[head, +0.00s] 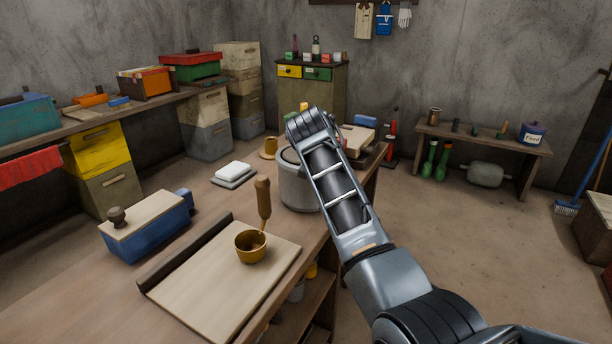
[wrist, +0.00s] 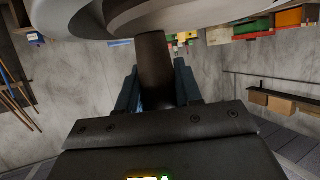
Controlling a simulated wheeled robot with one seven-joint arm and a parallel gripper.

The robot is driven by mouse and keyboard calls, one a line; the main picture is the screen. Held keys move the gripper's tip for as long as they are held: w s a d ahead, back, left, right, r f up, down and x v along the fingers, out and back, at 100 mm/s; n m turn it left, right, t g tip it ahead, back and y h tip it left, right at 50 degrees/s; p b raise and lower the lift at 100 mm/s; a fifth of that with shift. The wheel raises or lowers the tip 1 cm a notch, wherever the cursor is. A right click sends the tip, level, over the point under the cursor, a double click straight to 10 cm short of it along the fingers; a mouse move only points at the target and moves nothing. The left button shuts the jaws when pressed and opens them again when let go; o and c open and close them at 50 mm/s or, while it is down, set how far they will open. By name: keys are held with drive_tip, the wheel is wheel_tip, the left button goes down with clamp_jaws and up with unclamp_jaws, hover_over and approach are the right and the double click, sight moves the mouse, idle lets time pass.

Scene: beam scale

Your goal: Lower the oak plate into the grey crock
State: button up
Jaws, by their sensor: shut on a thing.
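The grey crock (head: 297,188) stands on the workbench in the head view, partly covered by my arm. My gripper is hidden there behind the arm. In the wrist view, which looks upside down, my gripper (wrist: 156,88) is shut on a dark round handle (wrist: 154,62) between its two fingers. The handle, which I take to be the oak plate's, meets a broad pale grey round shape at the top of the picture. The plate's own disc cannot be made out clearly. Whether it is inside the crock or above it, I cannot tell.
On the workbench are a pale board (head: 205,300), a brass cup (head: 250,250) with an upright wooden-handled tool, a blue box (head: 150,232) with a beige lid, and folded white cloths (head: 234,172). A low shelf (head: 485,140) stands at the right wall, with open floor before it.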

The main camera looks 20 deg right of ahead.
drive_tip(key=shift+f+b, duration=0.55)
drive_tip(key=shift+f, duration=0.3)
idle(0.6)
drive_tip(key=o, duration=1.1)
drive_tip(key=shift+o, duration=0.2)
